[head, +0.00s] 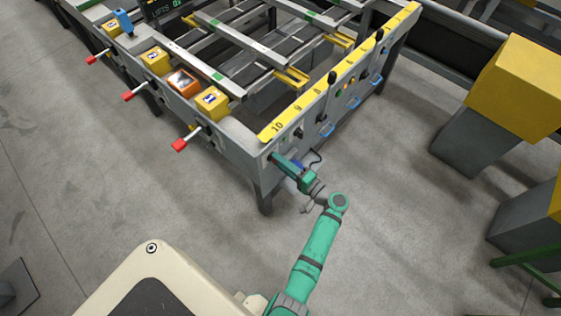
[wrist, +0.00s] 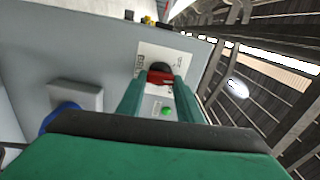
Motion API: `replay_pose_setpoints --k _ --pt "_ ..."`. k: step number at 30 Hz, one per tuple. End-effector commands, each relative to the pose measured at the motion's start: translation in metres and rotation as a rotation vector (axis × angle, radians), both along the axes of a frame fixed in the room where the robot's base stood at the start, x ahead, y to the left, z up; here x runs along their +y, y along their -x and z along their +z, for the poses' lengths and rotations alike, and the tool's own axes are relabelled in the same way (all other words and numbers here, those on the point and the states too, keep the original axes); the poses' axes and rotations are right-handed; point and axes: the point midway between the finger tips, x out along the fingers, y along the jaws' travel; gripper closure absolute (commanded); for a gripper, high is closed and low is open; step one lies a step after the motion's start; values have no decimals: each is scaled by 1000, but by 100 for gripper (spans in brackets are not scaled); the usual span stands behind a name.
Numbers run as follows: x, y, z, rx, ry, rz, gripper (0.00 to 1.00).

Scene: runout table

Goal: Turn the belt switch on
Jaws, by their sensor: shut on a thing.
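The belt switch is a red knob (wrist: 160,76) on a white labelled plate (wrist: 153,60) on the grey end panel of the runout table. In the wrist view the knob's bar lies roughly level across the picture. My gripper (wrist: 161,82) is shut on it, one green finger on each side. A small bright green button or lamp (wrist: 166,111) shows below the knob, between the fingers. In the head view my gripper (head: 273,157) reaches the near end of the table's panel, and the switch is hidden there.
The runout table's yellow numbered strip (head: 340,72) runs above the panel, with black knobs and blue handles (head: 327,129) along the side. Red-tipped levers (head: 180,144) stick out at left. A yellow-topped grey block (head: 515,85) stands right. Open floor lies between.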

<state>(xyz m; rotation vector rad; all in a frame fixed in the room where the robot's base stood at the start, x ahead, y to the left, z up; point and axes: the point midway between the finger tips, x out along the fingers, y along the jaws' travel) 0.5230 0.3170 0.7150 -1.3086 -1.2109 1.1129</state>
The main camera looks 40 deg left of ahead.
Motion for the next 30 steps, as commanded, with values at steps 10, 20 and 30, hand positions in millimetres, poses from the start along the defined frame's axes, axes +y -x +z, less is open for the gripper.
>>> replay_pose_setpoints --k 10,20,30 --pt "-1 0 -2 328 -25 -3 90" --pt "-2 0 -4 619 -48 -4 90" --pt "-2 0 -4 817 -64 -4 90"
